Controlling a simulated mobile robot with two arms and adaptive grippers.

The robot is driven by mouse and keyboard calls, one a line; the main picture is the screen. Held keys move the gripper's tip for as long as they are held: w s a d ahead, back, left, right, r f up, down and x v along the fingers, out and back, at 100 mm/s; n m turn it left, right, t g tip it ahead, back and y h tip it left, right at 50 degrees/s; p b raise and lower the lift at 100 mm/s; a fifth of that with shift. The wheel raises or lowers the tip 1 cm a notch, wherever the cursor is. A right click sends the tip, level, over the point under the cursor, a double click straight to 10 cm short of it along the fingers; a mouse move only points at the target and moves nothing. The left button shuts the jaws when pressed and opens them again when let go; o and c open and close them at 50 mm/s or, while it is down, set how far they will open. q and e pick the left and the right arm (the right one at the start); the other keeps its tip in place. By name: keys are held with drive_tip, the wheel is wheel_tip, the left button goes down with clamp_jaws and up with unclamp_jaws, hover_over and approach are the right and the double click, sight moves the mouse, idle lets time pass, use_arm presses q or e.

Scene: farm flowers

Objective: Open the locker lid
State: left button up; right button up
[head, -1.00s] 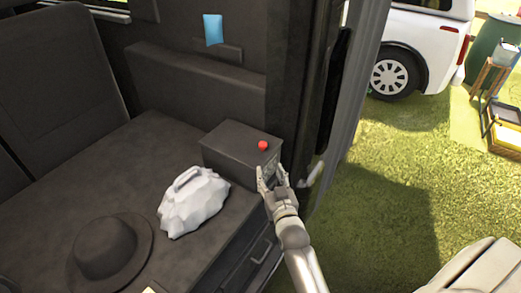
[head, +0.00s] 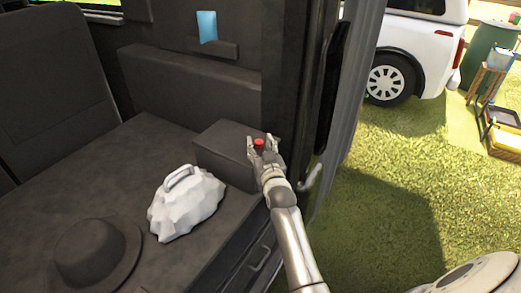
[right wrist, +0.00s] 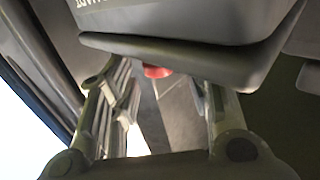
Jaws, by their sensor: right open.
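The locker is a dark grey box (head: 220,150) on the vehicle's flat surface, against the door pillar. Its lid (head: 228,138) looks shut. A small red knob (head: 259,142) sits on top near its right end. My right gripper (head: 264,143) is open at that end, its fingers on either side of the knob in the head view. I cannot tell whether they touch it. In the right wrist view the red knob (right wrist: 156,71) shows between the open fingers, partly hidden by a grey part of my wrist. My left gripper is out of view.
A white lumpy bag with a handle (head: 186,203) and a dark brimmed hat (head: 95,255) lie left of the locker. The door pillar (head: 300,90) rises close behind my right gripper. Open grass (head: 400,180) lies to the right, with a white car (head: 415,45) beyond.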

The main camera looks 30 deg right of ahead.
clamp_jaws()
idle(0.3)
